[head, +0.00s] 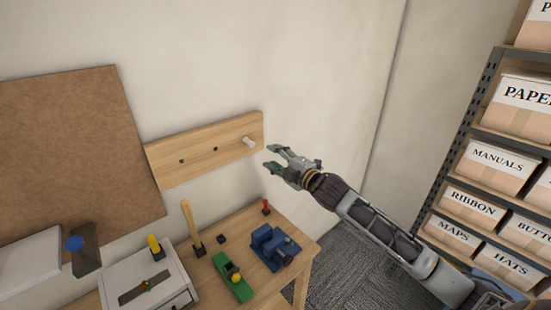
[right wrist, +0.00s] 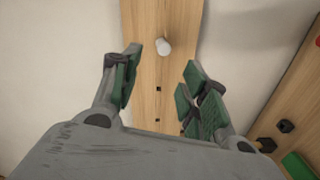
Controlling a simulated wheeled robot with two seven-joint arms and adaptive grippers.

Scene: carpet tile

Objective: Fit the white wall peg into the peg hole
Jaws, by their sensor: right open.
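The white wall peg (head: 249,142) sticks out from the right end of the wooden wall board (head: 180,174). Its base meets the board; how deep it sits cannot be told. Several small dark holes show along the board to its left. In the right wrist view the peg (right wrist: 163,46) lies ahead, beyond the fingertips and roughly between them. My right gripper (head: 272,158) is open and empty, just right of the peg and apart from it. Its green-padded fingers show spread in the right wrist view (right wrist: 163,70). My left gripper is not in view.
Below the board a wooden table (head: 230,225) holds a blue vise-like block (head: 274,247), a green toy-like item (head: 232,278), a wooden-handled tool (head: 191,228) and a grey box (head: 150,282). A brown panel (head: 75,150) is at left. Shelves with labelled boxes (head: 500,165) stand at right.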

